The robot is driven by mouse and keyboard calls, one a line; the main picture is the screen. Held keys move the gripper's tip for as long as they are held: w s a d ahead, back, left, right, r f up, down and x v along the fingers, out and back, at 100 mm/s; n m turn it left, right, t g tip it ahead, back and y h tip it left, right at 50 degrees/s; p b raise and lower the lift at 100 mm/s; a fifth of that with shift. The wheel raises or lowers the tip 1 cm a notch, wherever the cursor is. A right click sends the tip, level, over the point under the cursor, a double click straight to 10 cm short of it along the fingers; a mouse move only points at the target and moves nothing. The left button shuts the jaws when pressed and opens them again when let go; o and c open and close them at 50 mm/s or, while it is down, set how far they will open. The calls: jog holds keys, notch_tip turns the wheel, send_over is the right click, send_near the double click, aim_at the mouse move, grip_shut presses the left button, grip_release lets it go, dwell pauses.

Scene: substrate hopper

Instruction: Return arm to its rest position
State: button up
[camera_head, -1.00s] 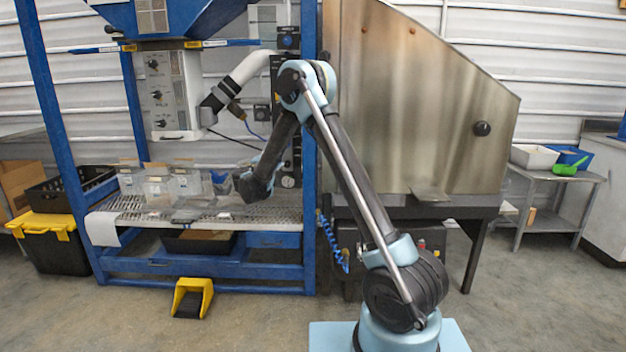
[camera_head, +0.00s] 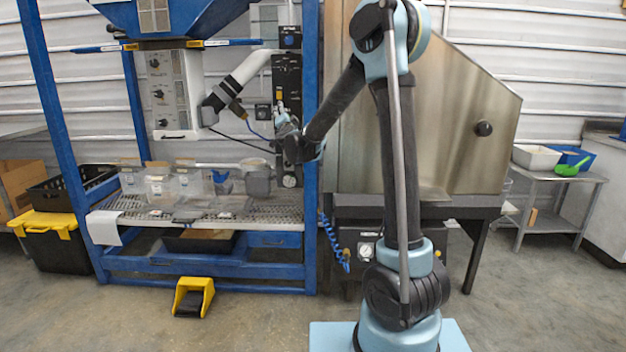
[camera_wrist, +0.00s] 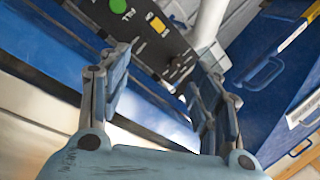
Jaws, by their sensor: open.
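My arm stands upright on its light blue base in the head view, its forearm sloping down to the left. Beyond the fingers is a black control panel (camera_wrist: 135,28) with a green and a yellow button.
A blue post (camera_head: 311,180) stands close by my forearm. A grey scoop or cup (camera_head: 257,180) and several clear containers (camera_head: 160,188) are on the shelf. A steel cabinet (camera_head: 450,110) stands behind my arm. A yellow foot pedal (camera_head: 193,296) is on the floor.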

jog(key=s+d+f+n+g+h, duration=0.1)
jog(key=s+d+f+n+g, duration=0.2)
jog(key=s, duration=1.4)
jog(key=s+d+f+n+g+h, duration=0.1)
jog(key=s+d+f+n+g, duration=0.2)
jog(key=s+d+f+g, duration=0.5)
jog(key=s+d+f+n+g+h, duration=0.1)
jog(key=s+d+f+n+g, duration=0.2)
jog(key=s+d+f, duration=1.5)
jog(key=s+d+g, duration=0.1)
jog(key=s+g, duration=0.2)
jog(key=s, duration=0.7)
jog(key=shift+s+d+g+h, duration=0.25)
jog(key=shift+d+g+h, duration=0.05)
jog(key=shift+d, duration=0.1)
jog(key=shift+w+f, duration=0.15)
jog(key=shift+w, duration=0.3)
